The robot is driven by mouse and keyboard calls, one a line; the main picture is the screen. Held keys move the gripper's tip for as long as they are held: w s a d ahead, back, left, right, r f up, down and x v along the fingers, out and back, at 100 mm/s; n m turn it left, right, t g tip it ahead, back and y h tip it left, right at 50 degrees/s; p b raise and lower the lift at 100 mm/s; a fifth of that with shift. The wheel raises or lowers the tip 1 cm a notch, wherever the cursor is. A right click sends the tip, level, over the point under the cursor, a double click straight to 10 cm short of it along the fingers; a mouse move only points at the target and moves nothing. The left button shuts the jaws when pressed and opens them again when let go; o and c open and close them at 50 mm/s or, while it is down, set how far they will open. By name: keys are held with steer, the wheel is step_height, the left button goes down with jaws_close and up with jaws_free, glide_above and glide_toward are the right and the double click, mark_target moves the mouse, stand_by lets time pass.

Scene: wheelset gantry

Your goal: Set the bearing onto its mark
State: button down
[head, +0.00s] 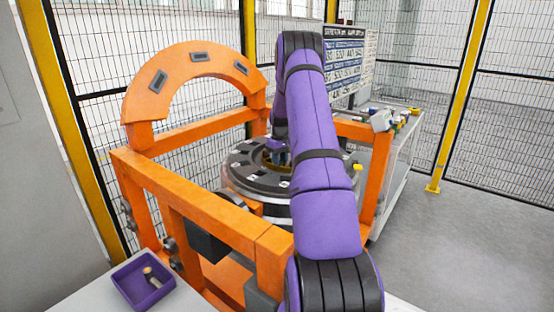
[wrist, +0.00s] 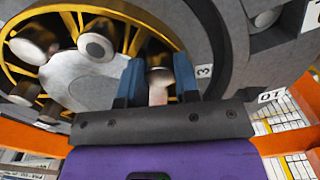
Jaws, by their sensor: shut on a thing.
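My gripper (wrist: 158,80) has two blue fingers, closed on a short pale metal cylinder (wrist: 158,88), which I take to be the bearing. It sits over the round grey turntable (wrist: 222,40), beside a yellow spoked ring (wrist: 125,35) holding several similar metal cylinders. I cannot tell whether the held piece touches the ring or the plate. White number labels (wrist: 204,71) show on the turntable; which is the mark is unclear. In the head view, the turntable (head: 250,178) stands inside the orange gantry, and my arm hides much of it and the held piece.
An orange arch (head: 195,60) and orange beams (head: 200,205) surround the turntable. A purple tray (head: 122,290) with a small cylindrical part sits at the front left. A cart (head: 400,150) and a sign board (head: 352,70) stand behind right. Grey floor is free at right.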

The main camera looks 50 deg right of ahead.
steer(key=shift+s+d+n, duration=0.15)
steer(key=shift+s+n, duration=0.3)
steer(key=shift+s, duration=0.05)
steer(key=shift+s+d+n, duration=0.15)
steer(key=shift+s+n, duration=0.3)
steer(key=shift+s, duration=0.05)
steer(key=shift+s+d+n, duration=0.35)
steer(key=shift+s+n, duration=0.25)
steer(key=shift+n, duration=0.15)
steer(key=shift+s+d+n, duration=0.35)
steer(key=shift+s+n, duration=0.2)
steer(key=shift+n, duration=0.2)
steer(key=shift+s+d+n, duration=0.9)
steer(key=shift+s+n, duration=0.05)
steer(key=shift+n, duration=0.45)
steer(key=shift+s+d+n, duration=0.4)
steer(key=shift+d+n, duration=0.25)
steer(key=shift+n, duration=0.15)
steer(key=c, duration=0.8)
jaws_free()
steer(key=shift+c, duration=0.2)
